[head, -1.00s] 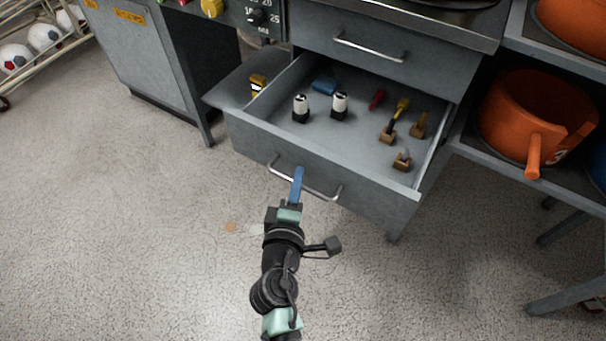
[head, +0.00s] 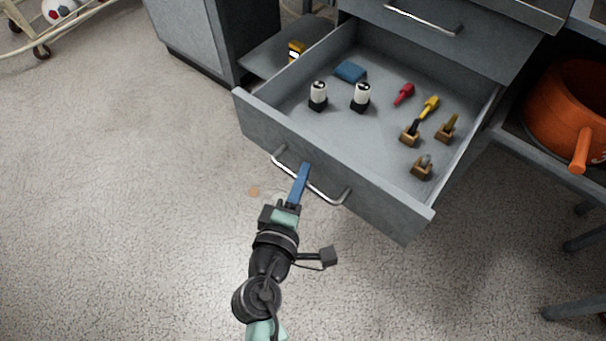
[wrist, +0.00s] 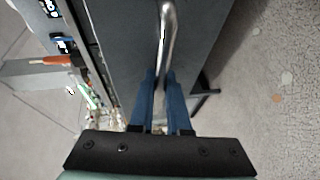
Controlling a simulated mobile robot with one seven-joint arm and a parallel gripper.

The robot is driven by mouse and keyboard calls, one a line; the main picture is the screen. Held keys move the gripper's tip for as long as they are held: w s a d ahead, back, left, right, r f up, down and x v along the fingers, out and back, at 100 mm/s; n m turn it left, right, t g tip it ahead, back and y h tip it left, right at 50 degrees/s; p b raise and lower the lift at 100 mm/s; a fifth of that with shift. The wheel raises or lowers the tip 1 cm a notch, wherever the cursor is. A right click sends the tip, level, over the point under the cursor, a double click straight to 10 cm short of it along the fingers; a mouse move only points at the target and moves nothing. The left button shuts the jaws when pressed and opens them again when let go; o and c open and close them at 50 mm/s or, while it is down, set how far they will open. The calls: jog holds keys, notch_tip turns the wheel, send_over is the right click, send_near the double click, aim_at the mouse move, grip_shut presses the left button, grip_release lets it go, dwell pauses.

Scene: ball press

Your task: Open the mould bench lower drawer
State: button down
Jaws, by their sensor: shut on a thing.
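The mould bench lower drawer (head: 330,180) is pulled out, and its inside shows from above in the head view. Its bar handle (head: 330,197) runs along the front face. My gripper (head: 304,172) has its blue fingers shut on the handle near the bar's middle. In the wrist view the blue fingers (wrist: 162,100) stand on either side of the metal handle (wrist: 168,40). The drawer holds two white-and-black cylinders (head: 318,94), a blue block (head: 350,71), a red tool (head: 404,94), a yellow tool (head: 429,106) and several wooden-based pieces (head: 422,168).
The upper drawer (head: 450,40) above is shut. A grey cabinet (head: 210,40) stands left. An orange pot (head: 570,110) sits on a shelf at right. A ball rack (head: 60,25) is at the far left. The floor (head: 130,220) in front is clear.

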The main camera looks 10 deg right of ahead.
jog(key=c, duration=0.9)
grip_release()
jog(key=p+v, duration=0.1)
jog(key=v, duration=1.2)
